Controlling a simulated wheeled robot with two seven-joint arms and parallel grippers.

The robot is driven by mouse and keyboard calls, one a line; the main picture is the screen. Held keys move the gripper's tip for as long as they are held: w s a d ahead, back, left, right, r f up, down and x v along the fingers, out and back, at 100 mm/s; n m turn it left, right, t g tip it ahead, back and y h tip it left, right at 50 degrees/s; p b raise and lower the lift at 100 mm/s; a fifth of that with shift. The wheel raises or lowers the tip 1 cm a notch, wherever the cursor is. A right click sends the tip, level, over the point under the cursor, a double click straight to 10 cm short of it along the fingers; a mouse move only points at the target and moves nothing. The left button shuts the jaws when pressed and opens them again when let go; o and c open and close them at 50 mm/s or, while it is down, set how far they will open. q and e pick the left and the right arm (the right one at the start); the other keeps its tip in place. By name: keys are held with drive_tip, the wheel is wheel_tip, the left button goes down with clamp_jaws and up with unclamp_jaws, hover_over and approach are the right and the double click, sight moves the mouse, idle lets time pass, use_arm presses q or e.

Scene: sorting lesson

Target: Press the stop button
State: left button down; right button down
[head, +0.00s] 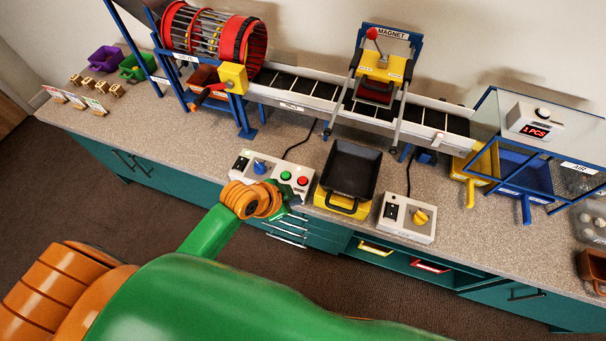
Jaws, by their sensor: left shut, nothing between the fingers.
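The stop button is the red button (302,181) at the right end of a white control box (269,176) on the counter. A green button (285,175) and a blue knob (260,166) sit to its left on the same box. My left gripper (294,199) is at the box's front right edge, just below the red button in the picture. It is shut and empty; its orange wrist hides part of the box front. Whether the fingertips touch the box cannot be told. My right gripper is not in view.
A black tray (349,170) on a yellow base stands right of the box. A second control box (407,218) with a yellow knob is further right. Behind run the conveyor (318,97), red drum (252,45) and magnet frame (385,68). Counter left of the box is clear.

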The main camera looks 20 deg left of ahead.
sight(299, 181)
use_arm(q)
drive_tip(key=w+a+r+m+t, duration=0.2)
drive_tip(key=w+m, duration=0.2)
drive_tip(key=w, duration=0.6)
drive_tip(key=shift+w+a+r+h, duration=0.2)
drive_tip(key=shift+w+h, duration=0.15)
drive_tip(key=shift+h, duration=0.05)
drive_tip(key=shift+f, duration=0.1)
wheel_tip(299, 181, down, 8)
drive_tip(key=b, duration=0.8)
drive_tip(key=shift+f+b, duration=0.35)
drive_tip(key=shift+f, duration=0.05)
drive_tip(key=shift+f, duration=0.1)
idle(0.4)
drive_tip(key=shift+f, duration=0.3)
